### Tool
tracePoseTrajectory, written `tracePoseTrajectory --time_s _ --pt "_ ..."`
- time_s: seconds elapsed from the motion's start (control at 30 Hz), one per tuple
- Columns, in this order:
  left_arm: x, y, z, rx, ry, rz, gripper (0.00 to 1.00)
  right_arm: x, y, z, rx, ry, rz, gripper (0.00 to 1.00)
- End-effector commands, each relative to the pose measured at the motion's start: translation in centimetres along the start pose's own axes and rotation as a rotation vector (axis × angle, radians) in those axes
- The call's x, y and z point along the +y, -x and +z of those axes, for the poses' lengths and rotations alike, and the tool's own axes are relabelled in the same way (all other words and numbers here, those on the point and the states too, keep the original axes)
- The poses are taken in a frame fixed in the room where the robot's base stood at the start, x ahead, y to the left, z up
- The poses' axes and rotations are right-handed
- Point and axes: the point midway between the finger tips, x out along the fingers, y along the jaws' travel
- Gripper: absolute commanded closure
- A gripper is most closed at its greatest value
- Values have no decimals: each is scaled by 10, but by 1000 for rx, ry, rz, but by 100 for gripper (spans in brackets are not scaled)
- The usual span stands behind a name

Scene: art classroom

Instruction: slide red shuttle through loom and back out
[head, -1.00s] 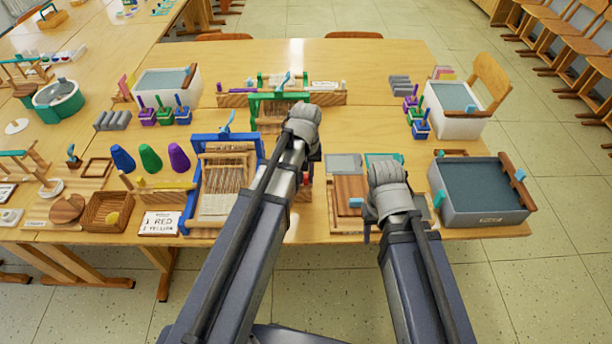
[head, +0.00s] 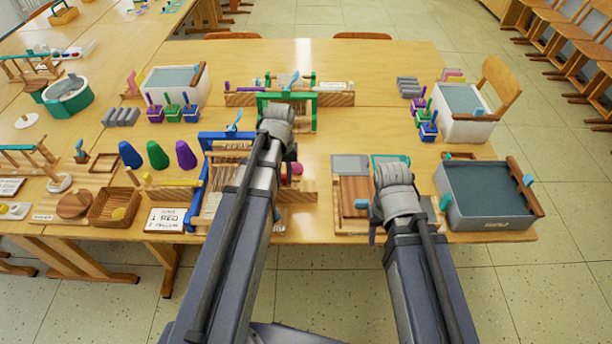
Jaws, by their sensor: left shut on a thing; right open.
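The loom (head: 204,178) has a blue frame and pale warp threads and stands at the left front of the table; my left arm covers its right side. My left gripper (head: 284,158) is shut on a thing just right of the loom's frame. The thing in its jaws is mostly hidden behind my wrist, so the red shuttle does not show clearly. A small round red-pink piece (head: 297,169) shows right beside the gripper. My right gripper (head: 373,222) is open and low over the front of the table, beside a brown wooden board (head: 352,190).
A green-framed loom (head: 304,98) stands behind. A grey bin (head: 487,200) is at the right. The table's back middle is clear.

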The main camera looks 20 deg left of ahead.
Motion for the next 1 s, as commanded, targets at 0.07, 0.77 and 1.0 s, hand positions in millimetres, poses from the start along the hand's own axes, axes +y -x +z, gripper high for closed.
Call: tracePoseTrajectory --time_s 0.07,0.77,1.0 --pt "-23 0 0 1 7 0 100 0 0 0 0 0 0 50" --pt "-64 0 0 2 1 -5 69 0 0 0 0 0 0 50" --pt "-62 0 0 1 0 -2 50 0 0 0 0 0 0 50"
